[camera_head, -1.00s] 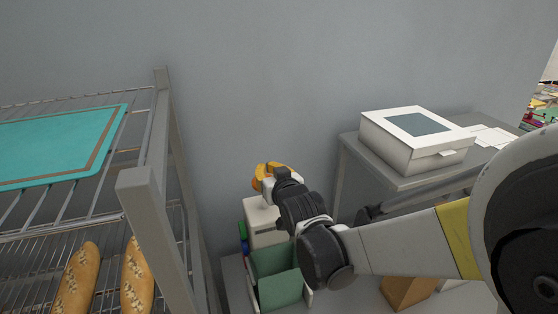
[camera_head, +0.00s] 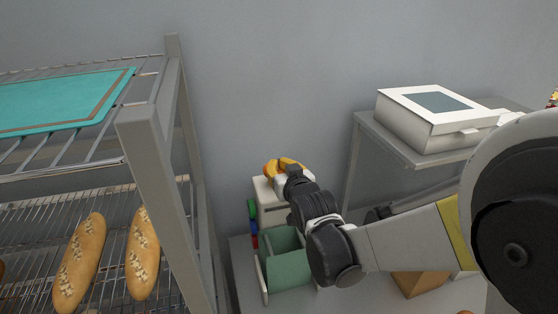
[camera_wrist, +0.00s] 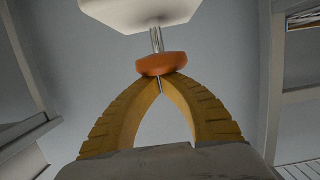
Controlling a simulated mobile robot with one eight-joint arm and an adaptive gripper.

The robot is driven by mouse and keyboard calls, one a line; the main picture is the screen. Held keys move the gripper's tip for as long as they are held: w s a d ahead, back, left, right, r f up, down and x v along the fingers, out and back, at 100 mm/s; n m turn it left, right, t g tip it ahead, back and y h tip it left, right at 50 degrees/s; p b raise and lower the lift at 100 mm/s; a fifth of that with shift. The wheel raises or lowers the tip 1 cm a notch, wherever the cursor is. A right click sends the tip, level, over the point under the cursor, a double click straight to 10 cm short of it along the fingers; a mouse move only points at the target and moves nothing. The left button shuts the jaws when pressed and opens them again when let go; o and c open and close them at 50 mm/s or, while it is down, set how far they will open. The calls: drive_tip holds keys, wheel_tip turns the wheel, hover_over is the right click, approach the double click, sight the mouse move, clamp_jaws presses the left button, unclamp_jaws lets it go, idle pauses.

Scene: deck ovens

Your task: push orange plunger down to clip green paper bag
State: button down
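The orange plunger (camera_wrist: 162,64) is a rounded knob on thin metal rods that run into a pale clipping machine (camera_wrist: 140,12) in the wrist view. My gripper (camera_wrist: 160,80) has yellow fingers whose tips meet at the knob, and they appear to touch it. Nothing shows between the fingers. In the head view, my gripper (camera_head: 285,166) is at the top of the pale machine (camera_head: 265,192), and the plunger cannot be made out clearly there.
A metal rack (camera_head: 150,150) with a teal tray (camera_head: 60,98) and seeded loaves (camera_head: 82,255) stands at left. A white box (camera_head: 430,130) sits on a grey table (camera_head: 400,150) at right. Small red, blue and green items (camera_head: 254,225) stand beside the machine. A plain wall is behind.

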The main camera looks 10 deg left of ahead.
wheel_tip(320, 180, down, 2)
drive_tip(key=shift+f+b, duration=0.1)
drive_tip(key=shift+b, duration=0.35)
wheel_tip(320, 180, up, 5)
drive_tip(key=p, duration=0.3)
drive_tip(key=shift+p, duration=0.35)
drive_tip(key=v, duration=1)
drive_tip(key=shift+f, duration=0.35)
